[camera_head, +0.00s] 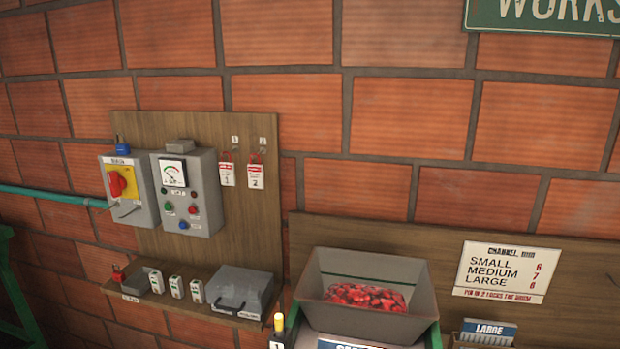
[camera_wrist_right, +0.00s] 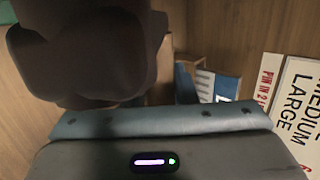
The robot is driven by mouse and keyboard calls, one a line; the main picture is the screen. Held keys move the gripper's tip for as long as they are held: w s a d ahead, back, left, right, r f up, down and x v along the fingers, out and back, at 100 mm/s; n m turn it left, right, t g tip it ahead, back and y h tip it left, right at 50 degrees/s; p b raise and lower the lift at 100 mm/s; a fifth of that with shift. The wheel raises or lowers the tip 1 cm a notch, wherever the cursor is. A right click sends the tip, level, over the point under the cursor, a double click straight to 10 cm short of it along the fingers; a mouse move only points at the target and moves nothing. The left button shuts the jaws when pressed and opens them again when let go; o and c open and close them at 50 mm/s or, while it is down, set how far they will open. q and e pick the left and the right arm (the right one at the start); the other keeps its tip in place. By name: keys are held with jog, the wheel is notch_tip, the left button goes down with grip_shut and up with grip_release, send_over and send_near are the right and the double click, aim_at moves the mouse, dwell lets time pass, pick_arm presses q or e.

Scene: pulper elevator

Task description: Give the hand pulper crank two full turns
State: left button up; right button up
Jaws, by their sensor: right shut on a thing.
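The pulper's grey hopper (camera_head: 420,290) stands at the bottom of the head view, with red coffee cherries (camera_head: 365,296) inside. Its green body (camera_head: 434,336) is mostly cut off by the lower edge. The crank is out of the head view. In the right wrist view my right gripper (camera_wrist_right: 100,60) shows as large dark shapes at upper left, close to the camera and poorly lit. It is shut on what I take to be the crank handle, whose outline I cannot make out. My left gripper is in neither view.
A wooden board (camera_head: 255,225) on the brick wall carries two grey control boxes (camera_head: 195,195) and hanging tags (camera_head: 227,174). A shelf below holds a grey case (camera_head: 240,293). A yellow-topped post (camera_head: 279,322) stands left of the hopper. A channel-size sign (camera_head: 508,271) hangs right.

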jog(key=shift+w+r, duration=0.15)
jog(key=shift+r, duration=0.1)
jog(key=r, duration=0.1)
jog(key=w+r, duration=0.1)
jog(key=r, duration=0.1)
jog(key=shift+w+d+r, duration=0.15)
jog(key=shift+w+d, duration=0.1)
notch_tip(320, 180, up, 4)
jog(key=shift+f, duration=0.1)
dwell(0.5)
jog(key=shift+s+a+r, duration=0.1)
jog(key=shift+s+r, duration=0.25)
jog(key=shift+r, duration=0.45)
jog(key=shift+s+a+r, duration=0.1)
jog(key=shift+s+r, duration=0.25)
jog(key=shift+r, duration=0.4)
jog(key=shift+s, duration=0.1)
